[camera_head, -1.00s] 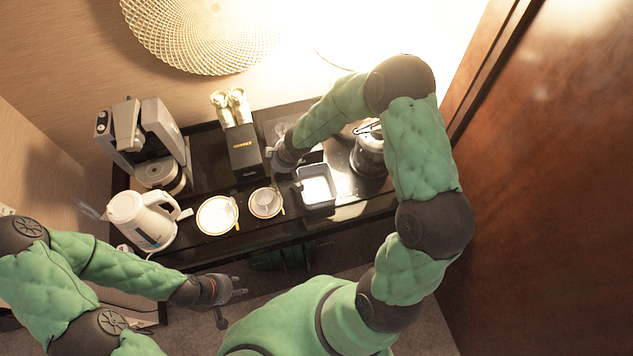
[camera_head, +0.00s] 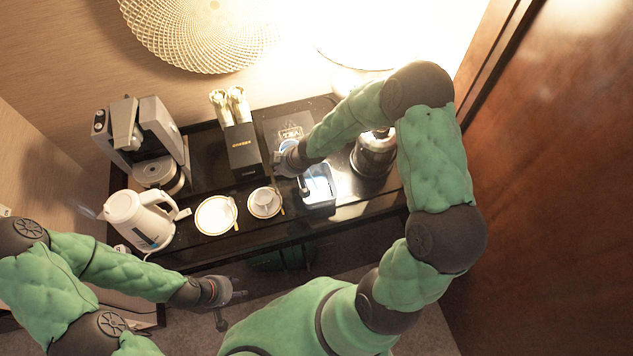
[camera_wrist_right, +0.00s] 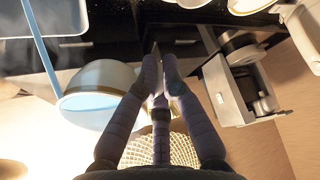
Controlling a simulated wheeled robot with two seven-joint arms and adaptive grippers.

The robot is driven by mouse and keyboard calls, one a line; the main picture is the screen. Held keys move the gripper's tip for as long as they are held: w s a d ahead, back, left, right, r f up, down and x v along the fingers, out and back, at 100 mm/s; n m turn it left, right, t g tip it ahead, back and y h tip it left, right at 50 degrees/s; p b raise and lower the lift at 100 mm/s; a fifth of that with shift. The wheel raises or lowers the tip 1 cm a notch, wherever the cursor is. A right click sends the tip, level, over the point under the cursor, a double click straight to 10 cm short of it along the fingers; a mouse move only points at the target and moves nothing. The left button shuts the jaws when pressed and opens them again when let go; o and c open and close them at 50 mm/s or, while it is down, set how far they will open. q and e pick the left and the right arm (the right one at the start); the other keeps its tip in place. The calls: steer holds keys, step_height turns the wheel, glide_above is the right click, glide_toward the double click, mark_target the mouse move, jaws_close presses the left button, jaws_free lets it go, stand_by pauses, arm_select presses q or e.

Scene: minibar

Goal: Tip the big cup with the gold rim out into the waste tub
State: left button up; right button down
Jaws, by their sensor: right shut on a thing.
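In the right wrist view my right gripper (camera_wrist_right: 162,72) is shut on the big cup with the gold rim (camera_wrist_right: 112,78) at its near side, and the cup is tilted. A pale blue streak runs from its lip toward the square waste tub (camera_wrist_right: 72,20), like liquid pouring. In the head view my right gripper (camera_head: 292,160) is at the tub's back left corner and the arm largely hides the cup. The waste tub (camera_head: 322,207) stands on the counter with pale blue inside. My left gripper (camera_head: 236,289) is open and empty in front of the counter.
A kettle (camera_head: 138,218), a coffee machine (camera_head: 150,130) and a black box (camera_head: 242,150) are farther left. A dark pot (camera_head: 373,153) stands right of the tub.

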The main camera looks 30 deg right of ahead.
steer(key=s+f+t+b, duration=0.1)
steer(key=b, duration=0.1)
steer(key=d+f+b, duration=0.1)
steer(key=shift+s+d+f+t+y+b, duration=0.1)
steer(key=shift+s+f+t+y+b, duration=0.1)
steer(key=shift+s+t+y+b, duration=0.2)
stand_by(1.1)
steer(key=shift+f, duration=0.1)
steer(key=shift+b, duration=0.35)
steer(key=shift+f+n+t, duration=0.1)
steer(key=shift+n+t, duration=0.2)
steer(key=shift+s+d+f+y+b, duration=0.1)
steer(key=shift+s+y+b, duration=0.05)
steer(key=shift+y+b, duration=0.2)
